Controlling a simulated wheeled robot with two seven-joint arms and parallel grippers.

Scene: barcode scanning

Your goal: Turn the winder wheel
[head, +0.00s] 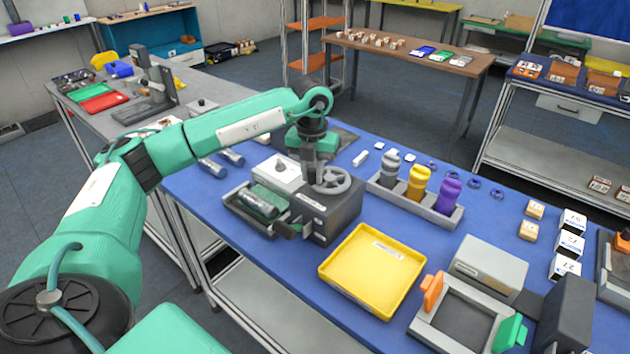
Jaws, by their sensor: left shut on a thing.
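The winder wheel (334,181) is a grey spoked wheel lying flat on top of a dark box-shaped winder (330,218) on the blue table. My left arm reaches in from the left, and my left gripper (312,178) points down at the left side of the wheel. Its fingers are shut on the wheel's rim; the fingertips are partly hidden. My right gripper is not in view.
A yellow tray (372,270) lies in front right. A grey rack (447,216) with grey, yellow and purple bottles stands behind right. A device with orange and green clamps (466,312) stands at the lower right.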

